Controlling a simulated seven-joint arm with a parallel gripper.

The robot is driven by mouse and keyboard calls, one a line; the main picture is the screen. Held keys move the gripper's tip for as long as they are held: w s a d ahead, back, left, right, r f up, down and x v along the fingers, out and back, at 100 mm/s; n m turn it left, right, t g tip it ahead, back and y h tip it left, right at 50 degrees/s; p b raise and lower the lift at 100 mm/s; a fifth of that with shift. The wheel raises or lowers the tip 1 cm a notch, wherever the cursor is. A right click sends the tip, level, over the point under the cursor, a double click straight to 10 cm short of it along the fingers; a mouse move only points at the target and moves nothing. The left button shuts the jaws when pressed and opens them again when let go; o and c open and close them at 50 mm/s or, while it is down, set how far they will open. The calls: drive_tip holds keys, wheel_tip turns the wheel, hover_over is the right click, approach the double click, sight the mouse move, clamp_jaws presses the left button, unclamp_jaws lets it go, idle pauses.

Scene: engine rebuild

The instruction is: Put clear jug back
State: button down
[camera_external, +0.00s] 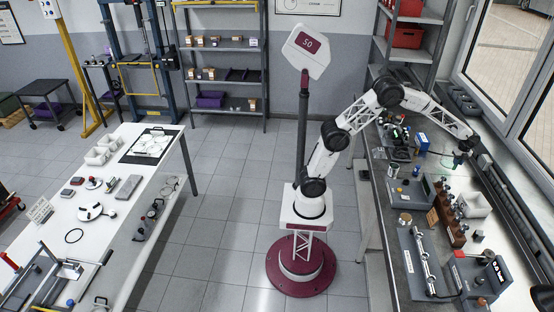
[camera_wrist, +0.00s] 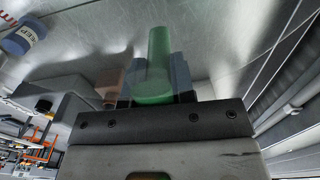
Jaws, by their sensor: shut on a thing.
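My gripper (camera_external: 461,150) is at the end of the arm, above the right-hand bench in the external view. In the wrist view my gripper (camera_wrist: 154,88) is shut on a green, see-through, slender piece (camera_wrist: 158,52), held between the two fingers. This piece looks like the clear jug or a part of it; its full shape does not show. It is a small green patch (camera_external: 457,161) under the gripper in the external view. I cannot tell whether its bottom touches the bench.
The steel bench (camera_external: 381,214) holds a white bin (camera_external: 474,205), a brown block with several parts (camera_external: 449,222) and a grey tray with a shaft (camera_external: 424,262). A blue-and-white labelled container (camera_wrist: 24,39) stands at upper left in the wrist view. Windows border the bench's right side.

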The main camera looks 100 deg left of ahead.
drive_tip(key=shift+w+a+f, duration=0.1)
drive_tip(key=shift+w+a, duration=0.1)
drive_tip(key=shift+w, duration=1.1)
drive_tip(key=shift+f, duration=0.1)
drive_tip(key=shift+f, duration=1.75)
drive_tip(key=c, duration=1)
unclamp_jaws()
drive_tip(key=shift+o, duration=0.2)
wheel_tip(320, 180, up, 12)
